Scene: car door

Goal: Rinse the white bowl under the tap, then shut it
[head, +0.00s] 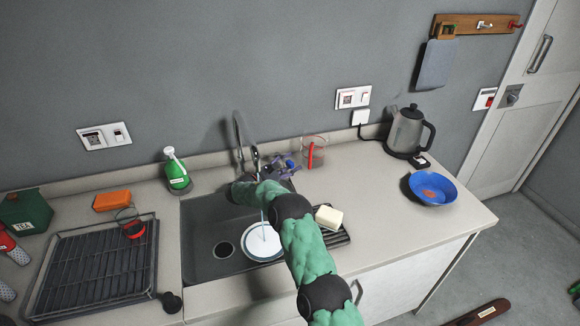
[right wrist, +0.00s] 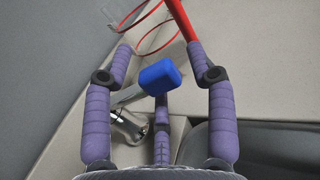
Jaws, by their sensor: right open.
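The white bowl (head: 255,246) sits in the dark sink (head: 205,240), partly hidden by my right arm. A thin pale streak shows above it; I cannot tell for sure if it is running water. The tap (head: 239,140) stands behind the sink, its lower part hidden by my arm. My right gripper (head: 278,166), with purple fingers, is by the tap's blue-tipped lever. In the right wrist view the blue lever tip (right wrist: 158,77) lies between the spread fingers of the gripper (right wrist: 158,56), which look apart from it. My left gripper is out of view.
A glass jug (head: 314,152) with a red item stands just beyond my right gripper. A green soap bottle (head: 176,170) is left of the tap. A kettle (head: 406,132) and blue bowl (head: 446,192) stand right.

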